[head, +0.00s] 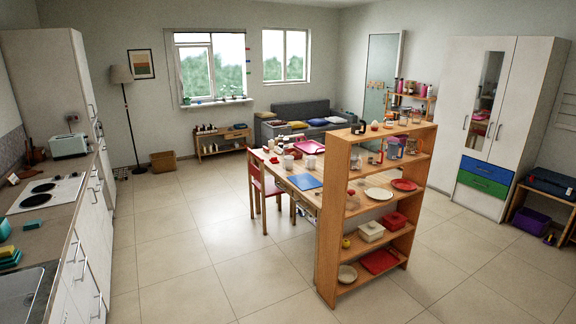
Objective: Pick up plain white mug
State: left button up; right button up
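A white mug-like object (288,162) stands on the wooden table (327,193) behind the shelf, near the middle of the head view. A second small white object (310,161) stands just to its right. Both are too small for me to tell which is the plain white mug, or whether either has markings. The shelf unit hides part of the table. Neither of my grippers is in view.
A wooden open shelf unit (327,218) with dishes and boxes stands in front of the table. A red chair (267,188) stands at the table's left side. A kitchen counter (50,238) runs along the left. The tiled floor (190,255) between is clear.

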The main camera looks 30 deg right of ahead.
aim_at(289, 160)
jog(key=i+z, duration=0.35)
jog(key=i, duration=2.3)
jog(key=i+z, duration=0.2)
jog(key=i, duration=0.3)
jog(key=i+z, duration=0.25)
jog(key=i, duration=0.25)
jog(key=i+j+z, duration=0.2)
jog(key=i, duration=0.25)
jog(key=i+j+z, duration=0.25)
jog(key=i, duration=0.2)
